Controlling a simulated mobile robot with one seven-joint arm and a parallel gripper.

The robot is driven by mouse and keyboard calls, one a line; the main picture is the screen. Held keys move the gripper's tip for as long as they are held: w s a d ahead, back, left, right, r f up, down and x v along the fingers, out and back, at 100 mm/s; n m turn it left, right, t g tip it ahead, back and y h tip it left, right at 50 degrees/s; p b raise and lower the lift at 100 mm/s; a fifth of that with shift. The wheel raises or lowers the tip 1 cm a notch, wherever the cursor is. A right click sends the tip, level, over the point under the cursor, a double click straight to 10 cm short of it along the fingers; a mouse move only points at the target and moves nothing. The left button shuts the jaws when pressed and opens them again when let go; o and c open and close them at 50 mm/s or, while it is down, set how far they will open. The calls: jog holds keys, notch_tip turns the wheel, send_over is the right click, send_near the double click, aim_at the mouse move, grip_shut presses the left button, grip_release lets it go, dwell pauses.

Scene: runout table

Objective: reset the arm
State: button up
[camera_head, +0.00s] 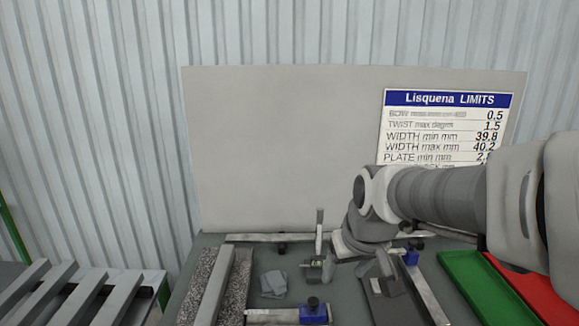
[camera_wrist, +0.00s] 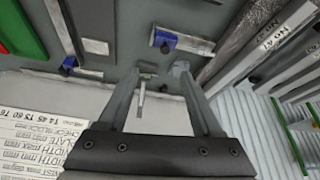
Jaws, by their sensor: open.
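My gripper (camera_head: 362,268) hangs low over the grey table at the middle right in the head view, with my arm reaching in from the right. In the wrist view my gripper (camera_wrist: 156,76) has its two fingers spread apart with nothing held between them. A small upright gauge-like tool (camera_head: 319,240) stands just left of my gripper in the head view. In the wrist view this tool (camera_wrist: 142,97) shows between the fingers, nearer the left one; I cannot tell the gap. Part of the table behind my wrist is hidden.
A speckled slab (camera_head: 236,285) with a grey bar (camera_head: 213,288) lies at left. Grey plates (camera_head: 274,284) lie near the middle. A blue-blocked strip (camera_head: 313,313) is in front. A green tray (camera_head: 478,282) and red tray (camera_head: 530,289) are right. A limits board (camera_head: 446,128) stands behind.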

jog(key=s+d+r+m, duration=0.1)
jog(key=s, duration=0.6)
jog(key=s+d+r+m, duration=0.1)
jog(key=s+d, duration=0.1)
jog(key=s, duration=0.6)
jog(key=shift+r+t+h, duration=0.3)
jog(key=shift+r+t, duration=0.05)
jog(key=shift+t, duration=0.05)
jog(key=shift+d, duration=0.1)
